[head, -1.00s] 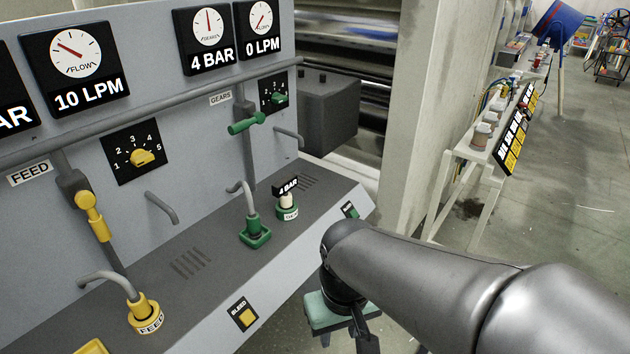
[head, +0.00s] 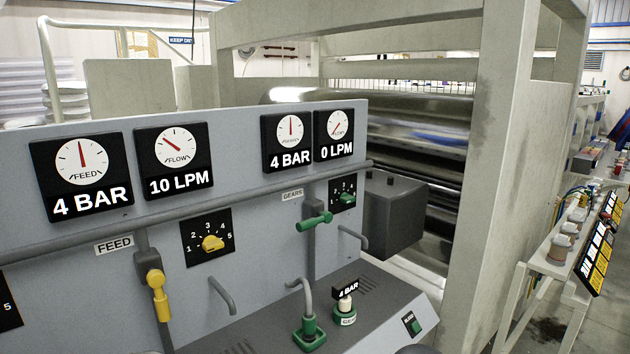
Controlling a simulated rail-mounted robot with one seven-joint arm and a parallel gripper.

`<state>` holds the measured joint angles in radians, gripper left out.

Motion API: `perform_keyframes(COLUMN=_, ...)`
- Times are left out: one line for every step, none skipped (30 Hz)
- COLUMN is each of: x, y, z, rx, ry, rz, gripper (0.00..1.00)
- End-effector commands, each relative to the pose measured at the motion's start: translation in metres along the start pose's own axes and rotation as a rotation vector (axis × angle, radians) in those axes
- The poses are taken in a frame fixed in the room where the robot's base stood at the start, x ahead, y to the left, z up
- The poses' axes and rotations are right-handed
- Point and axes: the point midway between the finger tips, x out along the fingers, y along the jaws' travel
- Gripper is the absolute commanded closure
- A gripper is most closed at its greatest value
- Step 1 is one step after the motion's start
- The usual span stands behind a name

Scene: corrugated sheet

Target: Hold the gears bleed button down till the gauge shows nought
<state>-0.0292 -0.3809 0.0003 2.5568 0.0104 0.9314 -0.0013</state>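The gears pressure gauge (head: 290,130) reads 4 BAR, its needle pointing up. The gears flow gauge (head: 338,124) beside it reads 0 LPM. A small 4 BAR tag (head: 346,289) stands on the green-collared gears fitting (head: 345,317). The green gears valve handle (head: 316,220) lies across its pipe. My gripper is not in view; only a dark sliver of my arm shows at the bottom edge.
The feed gauges read 4 BAR (head: 83,163) and 10 LPM (head: 175,147). The yellow feed valve handle (head: 158,291) hangs along its pipe. A hooked pipe enters the green socket (head: 309,335). A grey box (head: 394,216) and frame post (head: 484,175) stand right of the console.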

Motion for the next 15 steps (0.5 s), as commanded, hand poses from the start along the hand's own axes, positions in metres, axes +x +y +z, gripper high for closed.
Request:
perform_keyframes(x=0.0, y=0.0, z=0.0, rx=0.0, ry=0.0, rz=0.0, gripper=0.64)
perform_keyframes(x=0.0, y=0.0, z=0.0, rx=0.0, ry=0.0, rz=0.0, gripper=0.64)
perform_keyframes(x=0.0, y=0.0, z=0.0, rx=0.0, ry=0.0, rz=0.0, gripper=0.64)
perform_keyframes(x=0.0, y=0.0, z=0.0, rx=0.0, ry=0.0, rz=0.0, gripper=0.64)
perform_keyframes(x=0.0, y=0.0, z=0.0, rx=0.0, ry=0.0, rz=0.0, gripper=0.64)
perform_keyframes(x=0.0, y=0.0, z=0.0, rx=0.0, ry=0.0, rz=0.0, gripper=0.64)
perform_keyframes(x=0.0, y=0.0, z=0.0, rx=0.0, ry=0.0, rz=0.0, gripper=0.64)
perform_keyframes(x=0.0, y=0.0, z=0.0, rx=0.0, ry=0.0, rz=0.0, gripper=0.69)
perform_keyframes(x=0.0, y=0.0, z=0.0, rx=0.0, ry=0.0, rz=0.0, gripper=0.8)
perform_keyframes(x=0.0, y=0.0, z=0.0, rx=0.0, ry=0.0, rz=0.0, gripper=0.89)
perform_keyframes(x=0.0, y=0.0, z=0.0, rx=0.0, ry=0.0, rz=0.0, gripper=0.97)
perform_keyframes(x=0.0, y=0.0, z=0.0, rx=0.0, ry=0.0, rz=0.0, gripper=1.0)
perform_keyframes(x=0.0, y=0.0, z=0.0, rx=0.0, ry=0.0, rz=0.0, gripper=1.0)
perform_keyframes(x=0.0, y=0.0, z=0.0, rx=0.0, ry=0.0, rz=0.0, gripper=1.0)
perform_keyframes(x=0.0, y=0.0, z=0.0, rx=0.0, ry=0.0, rz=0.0, gripper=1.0)
